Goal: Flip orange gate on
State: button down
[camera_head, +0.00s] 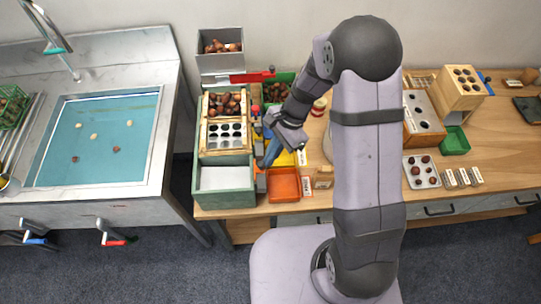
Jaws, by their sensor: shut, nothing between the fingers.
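My gripper (264,163) points down at the near end of the narrow strip between the green box and the yellow tray. It is shut, with nothing seen between its fingers. An orange tray (284,190) lies just to the right and nearer, apart from the fingertips as far as I can tell. A small grey block (261,183) stands at the tray's left side, just below the fingertips. I cannot make out for certain which part is the orange gate or how it is set; my gripper and wrist hide part of this area.
A green box (225,200) with a pale floor stands left of the gripper, below a wooden rack (204,145) holding chestnuts and a holed plate. A yellow tray (285,158) lies under my wrist. A sink (38,185) is far left. Holed blocks stand right of my arm.

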jog(key=w+d+r+b, duration=0.3)
jog(key=d+r, duration=0.3)
jog(key=shift+r, duration=0.3)
dwell(0.5)
jog(key=shift+d, duration=0.1)
dwell(0.4)
